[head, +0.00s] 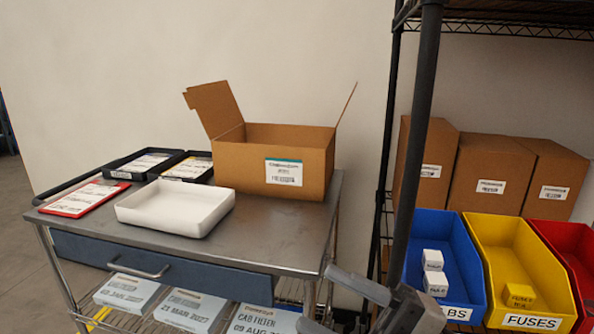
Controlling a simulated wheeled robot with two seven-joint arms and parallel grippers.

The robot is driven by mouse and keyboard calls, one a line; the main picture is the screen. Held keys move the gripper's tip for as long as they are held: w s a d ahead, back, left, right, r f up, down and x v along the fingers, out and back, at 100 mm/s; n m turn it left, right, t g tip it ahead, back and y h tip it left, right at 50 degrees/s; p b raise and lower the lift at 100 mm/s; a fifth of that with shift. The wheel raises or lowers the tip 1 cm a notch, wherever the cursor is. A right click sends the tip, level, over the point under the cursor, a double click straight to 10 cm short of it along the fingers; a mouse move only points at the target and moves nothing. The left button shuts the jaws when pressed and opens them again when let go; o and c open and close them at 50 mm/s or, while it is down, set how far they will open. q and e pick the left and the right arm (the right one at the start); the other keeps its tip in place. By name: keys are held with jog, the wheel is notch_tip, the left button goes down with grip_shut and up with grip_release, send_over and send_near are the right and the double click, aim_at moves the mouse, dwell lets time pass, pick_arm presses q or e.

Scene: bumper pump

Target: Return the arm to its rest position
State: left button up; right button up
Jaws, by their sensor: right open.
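My right gripper (318,297) shows at the bottom edge of the head view, right of the cart's front corner. Its two grey fingers point left and are spread apart. I see nothing between them. It is low, in front of the cart and the rack post, and the frame's lower edge cuts off part of it. The rest of my right arm is out of frame. My left gripper and arm are not in view.
A metal-topped cart (270,235) holds an open cardboard box (235,170), a white tray (140,217), dark trays (122,170) and a red-edged card (85,198). On the right, a black rack (420,110) holds blue (460,260), yellow (500,270) and red bins (565,245). Labelled boxes (185,310) sit below.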

jog(key=w+d+f+m+t+h+p, duration=0.1)
jog(key=d+f+m+t+h, duration=0.3)
jog(key=f+m+t+h, duration=0.5)
jog(key=w+d+f+m+t+h+p, duration=0.15)
jog(key=d+f+m+h, duration=0.45)
jog(key=m, duration=0.8)
jog(key=s+f+m+g+h, duration=0.3)
jog(key=s+f+g, duration=0.3)
jog(key=s+f, duration=0.3)
notch_tip(320, 180, down, 3)
jog(key=shift+a+r+m, duration=0.2)
jog(key=shift+m, duration=0.3)
